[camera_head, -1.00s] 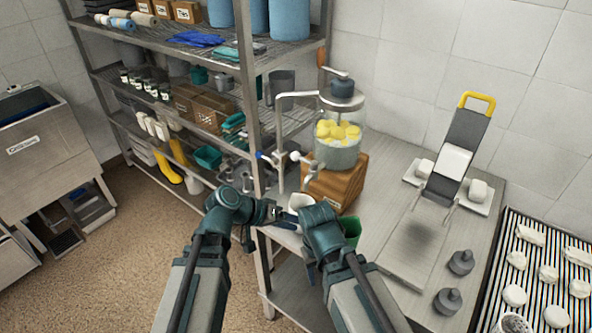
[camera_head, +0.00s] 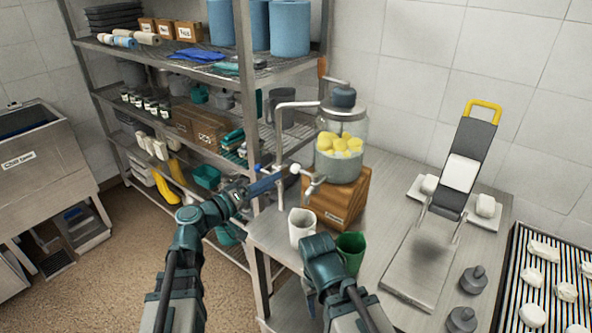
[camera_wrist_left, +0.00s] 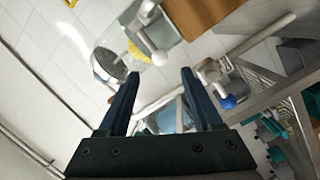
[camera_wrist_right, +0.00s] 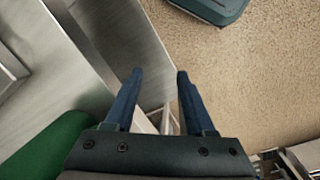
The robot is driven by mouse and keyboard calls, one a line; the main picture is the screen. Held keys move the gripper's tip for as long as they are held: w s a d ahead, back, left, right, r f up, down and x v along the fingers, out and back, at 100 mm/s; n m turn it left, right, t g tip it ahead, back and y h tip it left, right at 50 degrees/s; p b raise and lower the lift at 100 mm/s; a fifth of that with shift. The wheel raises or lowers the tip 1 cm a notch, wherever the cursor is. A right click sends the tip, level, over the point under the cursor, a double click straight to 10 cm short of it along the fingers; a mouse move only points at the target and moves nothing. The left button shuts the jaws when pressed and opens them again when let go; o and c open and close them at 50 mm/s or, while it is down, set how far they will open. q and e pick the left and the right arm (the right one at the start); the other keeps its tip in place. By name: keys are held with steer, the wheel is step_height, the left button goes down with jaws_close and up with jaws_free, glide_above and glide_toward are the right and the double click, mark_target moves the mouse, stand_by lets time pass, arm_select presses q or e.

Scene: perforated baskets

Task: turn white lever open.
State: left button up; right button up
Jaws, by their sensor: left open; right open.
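The white ball-ended lever (camera_head: 295,168) is by the metal spigot of the glass dispenser (camera_head: 341,160), which holds yellow pieces on a wooden base. In the left wrist view the white lever (camera_wrist_left: 158,58) shows beyond the left fingertip, beside the jar. My left gripper (camera_head: 282,178) is open and empty, just left of the lever and apart from it; its blue fingers (camera_wrist_left: 160,73) frame no object closely. My right gripper (camera_wrist_right: 156,75) is open and empty, pointing down beside the counter; in the head view its fingers are mostly hidden by my wrist.
A blue-knobbed lever (camera_head: 257,168) is on the bent metal faucet (camera_head: 281,140) left of the dispenser. The shelf rack (camera_head: 250,120) is close on the left.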

mark_target(296, 167)
arm_select(q)
steer(key=x, duration=0.9)
steer(key=shift+w+d, duration=0.25)
steer(key=shift+d, duration=0.05)
jaws_close()
stand_by(1.0)
